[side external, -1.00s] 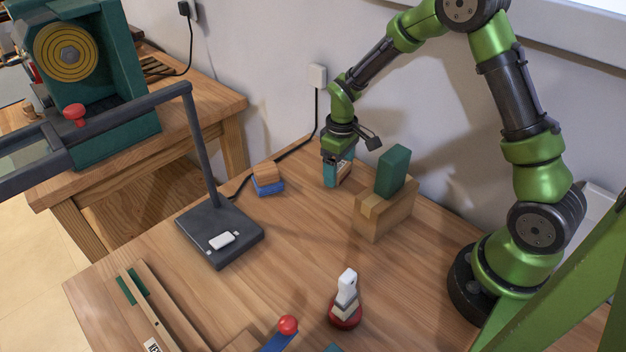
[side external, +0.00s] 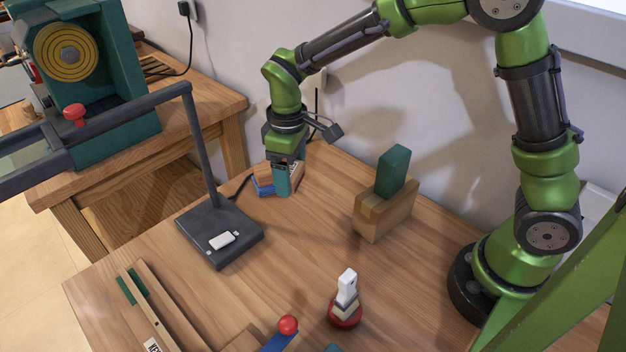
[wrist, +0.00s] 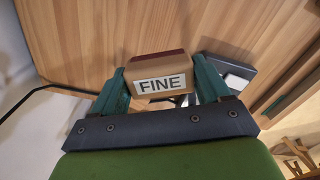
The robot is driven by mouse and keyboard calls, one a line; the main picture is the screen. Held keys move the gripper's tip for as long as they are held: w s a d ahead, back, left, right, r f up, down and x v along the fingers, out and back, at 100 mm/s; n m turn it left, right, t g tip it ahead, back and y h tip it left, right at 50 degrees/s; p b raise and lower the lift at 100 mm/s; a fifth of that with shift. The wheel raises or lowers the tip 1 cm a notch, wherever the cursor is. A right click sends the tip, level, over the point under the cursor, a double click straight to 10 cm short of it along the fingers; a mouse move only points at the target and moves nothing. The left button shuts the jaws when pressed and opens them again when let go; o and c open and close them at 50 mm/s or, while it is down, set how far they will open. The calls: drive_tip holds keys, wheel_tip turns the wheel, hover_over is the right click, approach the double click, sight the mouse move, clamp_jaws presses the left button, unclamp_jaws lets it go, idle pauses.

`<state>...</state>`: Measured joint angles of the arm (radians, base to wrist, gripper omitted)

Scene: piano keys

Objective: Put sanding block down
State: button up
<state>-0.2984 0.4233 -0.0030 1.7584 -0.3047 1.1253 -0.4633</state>
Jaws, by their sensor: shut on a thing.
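A tan sanding block with a dark red face and a white "FINE" label (wrist: 160,66) is between the two teal fingers of my gripper (wrist: 160,85) in the wrist view. My gripper (side external: 284,180) is shut on it. In the side view a finger hides most of the held block, and a tan part shows at its right. A second block, wood over blue (side external: 263,186), sits on the bench (side external: 310,235) just behind and left of my gripper, partly hidden. I cannot tell whether the held block touches the bench or the second block.
A dark lamp base (side external: 218,236) with an upright post stands left of my gripper. A wooden block with a green piece (side external: 393,172) is to the right. A white-topped, red-based object (side external: 346,300) stands near the front. The bench between them is clear.

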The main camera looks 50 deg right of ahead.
drive_tip(key=s+a, duration=0.3)
drive_tip(key=a, duration=0.3)
drive_tip(key=s+a, duration=0.3)
drive_tip(key=a, duration=0.4)
drive_tip(key=m, duration=0.5)
hover_over(256, 294)
wheel_tip(256, 294, down, 10)
drive_tip(key=shift+r, duration=0.2)
drive_tip(key=shift+f, duration=0.2)
drive_tip(key=o, duration=1)
drive_tip(key=shift+r, duration=0.1)
